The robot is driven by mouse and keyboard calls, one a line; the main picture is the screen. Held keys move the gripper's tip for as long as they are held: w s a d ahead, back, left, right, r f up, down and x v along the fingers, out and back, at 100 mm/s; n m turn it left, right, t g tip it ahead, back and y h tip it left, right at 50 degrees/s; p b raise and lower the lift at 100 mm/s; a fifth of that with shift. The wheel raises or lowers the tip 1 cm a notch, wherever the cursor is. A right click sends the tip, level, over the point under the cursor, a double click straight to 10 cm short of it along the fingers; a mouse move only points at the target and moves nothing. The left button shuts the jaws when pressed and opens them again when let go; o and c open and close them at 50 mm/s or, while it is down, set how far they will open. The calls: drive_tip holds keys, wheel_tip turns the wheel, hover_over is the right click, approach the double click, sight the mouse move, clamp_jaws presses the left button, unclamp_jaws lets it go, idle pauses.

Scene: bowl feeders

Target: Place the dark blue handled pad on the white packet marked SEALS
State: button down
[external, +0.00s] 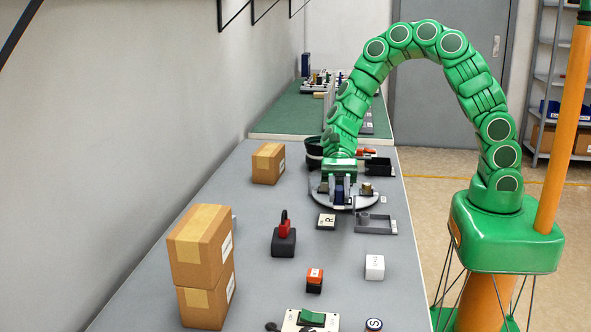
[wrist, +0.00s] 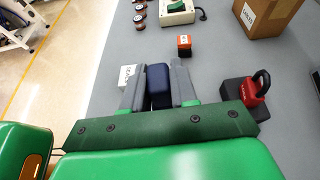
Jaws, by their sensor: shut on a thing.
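In the wrist view, the dark blue pad (wrist: 158,86) sits between the two grey fingers of my gripper (wrist: 157,78), which is shut on it. Its handle cannot be made out. In the external view, the dark blue pad (external: 339,190) shows between the fingers of my gripper (external: 339,187), at the far part of the table. The white packet (external: 374,267) stands on the table, nearer the camera and to the right of the gripper; its dark lettering is too small to read surely. In the wrist view the packet (wrist: 127,74) is beside the left finger, partly hidden by it.
A black block with a red padlock (external: 284,238) and an orange-and-black block (external: 315,280) stand left of the packet. A grey open fixture (external: 376,226) lies beyond it. Cardboard boxes (external: 203,260) line the left side. Bare table surrounds the packet.

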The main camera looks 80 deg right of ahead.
sight(375, 262)
drive_tip(key=s+a+n+g+h, duration=0.1)
drive_tip(key=s+a+n+g, duration=0.3)
drive_tip(key=s+a, duration=0.65)
drive_tip(key=shift+w+a+f, duration=0.15)
drive_tip(key=shift+f, duration=2)
drive_tip(key=shift+w+a+f, duration=0.1)
drive_tip(key=shift+f, duration=2.05)
drive_tip(key=shift+f, duration=0.1)
drive_tip(key=c, duration=0.9)
unclamp_jaws()
drive_tip(key=v, duration=1.2)
